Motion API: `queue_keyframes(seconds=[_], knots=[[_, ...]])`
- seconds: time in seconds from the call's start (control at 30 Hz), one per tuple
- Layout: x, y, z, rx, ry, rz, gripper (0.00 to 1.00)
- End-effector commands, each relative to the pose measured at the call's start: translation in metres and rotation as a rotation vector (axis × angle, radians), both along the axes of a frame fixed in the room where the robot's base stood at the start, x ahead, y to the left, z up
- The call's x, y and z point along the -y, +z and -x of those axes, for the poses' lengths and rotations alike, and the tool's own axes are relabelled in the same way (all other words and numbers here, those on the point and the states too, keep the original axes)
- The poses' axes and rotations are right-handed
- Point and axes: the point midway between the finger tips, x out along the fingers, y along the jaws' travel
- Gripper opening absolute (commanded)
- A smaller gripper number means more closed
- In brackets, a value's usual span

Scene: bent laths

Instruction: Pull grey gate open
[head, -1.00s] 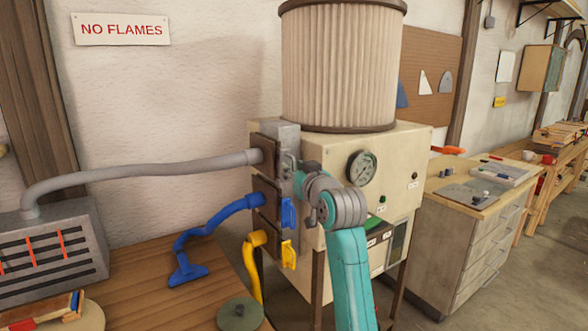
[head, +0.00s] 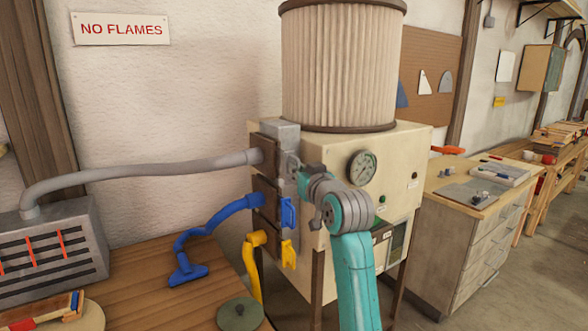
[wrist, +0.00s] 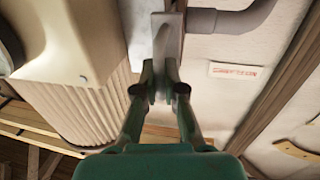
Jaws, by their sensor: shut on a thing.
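The grey gate (head: 293,166) is at the top of the manifold on the cream machine's left side, level with the grey hose. My gripper (head: 304,176) is at the gate's right end, partly hidden by my own wrist in the head view. In the wrist view the grey gate (wrist: 168,42) is a flat plate running down from the top between the two fingers of my gripper (wrist: 163,88). The fingers are closed on its near end. The exact contact is hard to see in the head view.
A blue gate (head: 288,212) and a yellow gate (head: 289,254) sit below, with blue (head: 215,217) and yellow hoses. The grey hose (head: 140,170) enters from the left. A gauge (head: 362,167) is on the machine's front, right of my wrist. A pleated filter (head: 342,65) stands on top.

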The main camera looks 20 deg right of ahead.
Motion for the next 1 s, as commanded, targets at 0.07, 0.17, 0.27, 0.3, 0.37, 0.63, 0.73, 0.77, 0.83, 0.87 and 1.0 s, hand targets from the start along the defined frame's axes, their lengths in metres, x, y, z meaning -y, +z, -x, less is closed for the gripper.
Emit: queue_keyframes(seconds=[0.07, 0.17, 0.27, 0.3, 0.37, 0.63, 0.73, 0.77, 0.83, 0.87, 1.0], knots=[[0.006, -0.001, 0.016, 0.001, -0.003, 0.0, 0.0], [0.011, 0.0, 0.032, 0.001, -0.003, 0.001, 0.0], [0.014, -0.001, 0.042, -0.001, -0.002, 0.0, 0.0], [0.015, -0.001, 0.044, -0.001, -0.002, 0.0, 0.0], [0.015, -0.001, 0.045, -0.001, -0.001, 0.0, 0.0], [0.015, -0.001, 0.045, -0.001, -0.001, 0.0, 0.13], [0.015, -0.001, 0.045, -0.001, -0.001, 0.0, 0.35], [0.015, -0.001, 0.045, -0.001, -0.001, 0.0, 0.35], [0.015, 0.0, 0.045, -0.001, -0.001, 0.0, 0.35], [0.015, 0.0, 0.045, -0.001, -0.001, 0.0, 0.35], [0.015, 0.0, 0.045, 0.0, -0.001, 0.0, 0.35]])
